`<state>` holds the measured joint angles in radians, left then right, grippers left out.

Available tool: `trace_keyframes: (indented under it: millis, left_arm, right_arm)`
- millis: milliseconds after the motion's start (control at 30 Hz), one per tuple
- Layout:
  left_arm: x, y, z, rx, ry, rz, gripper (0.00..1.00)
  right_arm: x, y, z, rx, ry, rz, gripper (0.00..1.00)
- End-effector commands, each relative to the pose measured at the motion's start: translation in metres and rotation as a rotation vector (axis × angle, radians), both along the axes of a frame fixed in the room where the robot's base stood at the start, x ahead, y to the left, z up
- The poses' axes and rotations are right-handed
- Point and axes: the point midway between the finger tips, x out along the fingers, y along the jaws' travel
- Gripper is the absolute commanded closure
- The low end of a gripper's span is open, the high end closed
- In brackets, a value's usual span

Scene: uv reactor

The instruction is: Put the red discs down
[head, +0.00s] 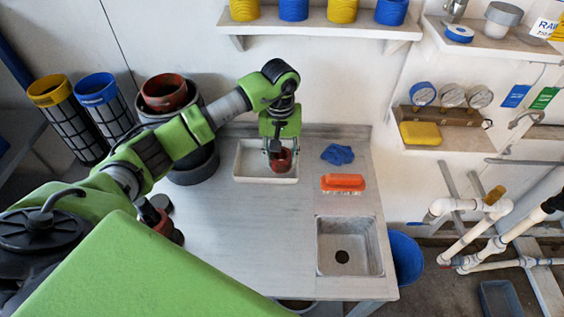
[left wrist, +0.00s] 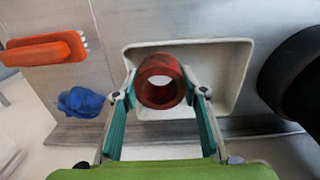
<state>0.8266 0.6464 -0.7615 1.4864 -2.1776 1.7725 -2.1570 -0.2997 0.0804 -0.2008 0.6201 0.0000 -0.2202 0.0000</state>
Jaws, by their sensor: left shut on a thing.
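My left gripper (head: 274,148) reaches over the white tray (head: 240,160) at the back of the bench. It is shut on a red ring-shaped stack, the red discs (head: 283,161), with an open hole in the middle. In the left wrist view the two fingers of the gripper (left wrist: 162,93) are on either side of the red discs (left wrist: 160,68), with the tray (left wrist: 236,60) behind them. I cannot tell whether the discs touch the tray floor. My right gripper is not in view.
An orange brush (head: 343,183) and a blue cloth (head: 337,154) lie right of the tray. A sink (head: 350,245) is at the bench's front right. Dark round containers (head: 195,168) stand left of the tray. The bench middle is clear.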

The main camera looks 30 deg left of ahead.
Motion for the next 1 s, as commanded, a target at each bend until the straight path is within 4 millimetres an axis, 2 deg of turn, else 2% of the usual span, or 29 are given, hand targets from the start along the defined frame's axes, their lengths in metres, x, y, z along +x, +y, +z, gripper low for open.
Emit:
trace_keyframes:
  millis: [133, 333, 767, 800, 1000]
  left_arm:
    - [0.007, -0.001, -0.009, -0.001, 0.002, 0.0, 0.82]
    - [0.005, -0.001, -0.035, 0.0, 0.003, -0.001, 0.82]
    - [0.006, 0.0, -0.044, 0.002, -0.001, -0.001, 0.82]
    - [0.006, 0.0, -0.042, 0.001, 0.0, -0.001, 0.54]
    - [0.006, -0.001, -0.041, 0.0, 0.0, -0.001, 0.54]
  right_arm:
    - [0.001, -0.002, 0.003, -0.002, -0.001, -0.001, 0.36]
    - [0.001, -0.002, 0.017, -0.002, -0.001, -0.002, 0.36]
    - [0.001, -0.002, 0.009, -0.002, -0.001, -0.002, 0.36]
    - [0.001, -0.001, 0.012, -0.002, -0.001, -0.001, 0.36]
    - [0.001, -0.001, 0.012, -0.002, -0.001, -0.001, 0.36]
